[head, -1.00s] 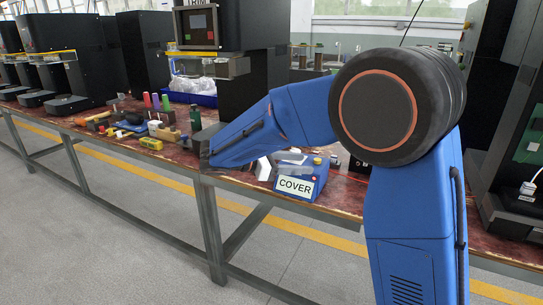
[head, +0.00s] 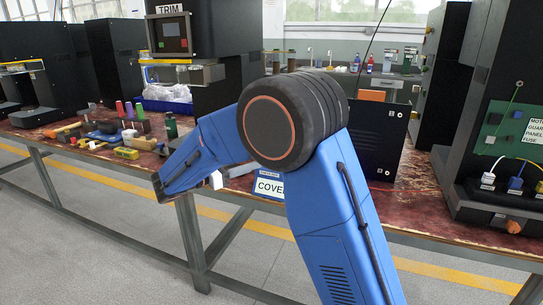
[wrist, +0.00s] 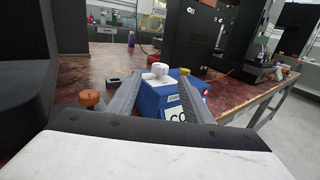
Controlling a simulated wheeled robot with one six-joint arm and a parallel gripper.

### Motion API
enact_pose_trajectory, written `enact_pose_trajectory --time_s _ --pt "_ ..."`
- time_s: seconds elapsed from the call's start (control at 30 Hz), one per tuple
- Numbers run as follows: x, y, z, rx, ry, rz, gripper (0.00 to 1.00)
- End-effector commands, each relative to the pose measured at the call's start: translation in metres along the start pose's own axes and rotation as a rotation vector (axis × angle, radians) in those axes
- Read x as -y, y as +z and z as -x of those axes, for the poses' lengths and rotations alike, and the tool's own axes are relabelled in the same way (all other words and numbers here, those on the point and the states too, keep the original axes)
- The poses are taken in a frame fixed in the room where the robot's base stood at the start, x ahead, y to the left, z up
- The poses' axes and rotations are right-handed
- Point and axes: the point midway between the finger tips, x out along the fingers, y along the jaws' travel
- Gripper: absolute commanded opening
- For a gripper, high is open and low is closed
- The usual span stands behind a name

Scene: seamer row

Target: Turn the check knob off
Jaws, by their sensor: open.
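No knob that I can read as labelled "check" shows in either view. In the wrist view a blue box (wrist: 158,98) stands on the bench, with a white knob-like part (wrist: 158,71) at its top and a small yellow part beside it. An orange knob-like thing (wrist: 90,98) is left of the box. My gripper (wrist: 161,78) is open and empty, its two grey fingers pointing toward the box.
The red-brown bench (head: 410,205) runs across the head view. A black panel (head: 378,138) stands behind my arm, and a tall black machine with cables (head: 508,130) is at right. Hand tools and coloured handles (head: 125,110) lie at left, before the TRIM machine (head: 172,35).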

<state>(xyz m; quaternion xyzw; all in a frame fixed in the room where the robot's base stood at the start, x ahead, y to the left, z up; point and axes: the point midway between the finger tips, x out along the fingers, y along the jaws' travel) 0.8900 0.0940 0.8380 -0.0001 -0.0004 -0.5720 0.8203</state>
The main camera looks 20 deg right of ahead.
Motion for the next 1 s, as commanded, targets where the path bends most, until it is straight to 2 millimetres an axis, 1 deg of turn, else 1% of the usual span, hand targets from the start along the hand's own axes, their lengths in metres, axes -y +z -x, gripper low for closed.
enact_pose_trajectory --time_s 0.03,0.3,0.5,0.7,1.0 --pt "0.001 0.000 -0.010 -0.001 -0.002 0.001 0.46" --pt "0.001 -0.001 -0.058 -0.001 -0.003 0.001 0.46" --pt "0.001 -0.001 -0.085 -0.001 -0.002 0.001 0.46" --pt "0.001 0.000 -0.098 -0.001 -0.001 0.000 0.46" --pt "0.000 -0.001 -0.100 -0.001 0.000 0.000 0.46"
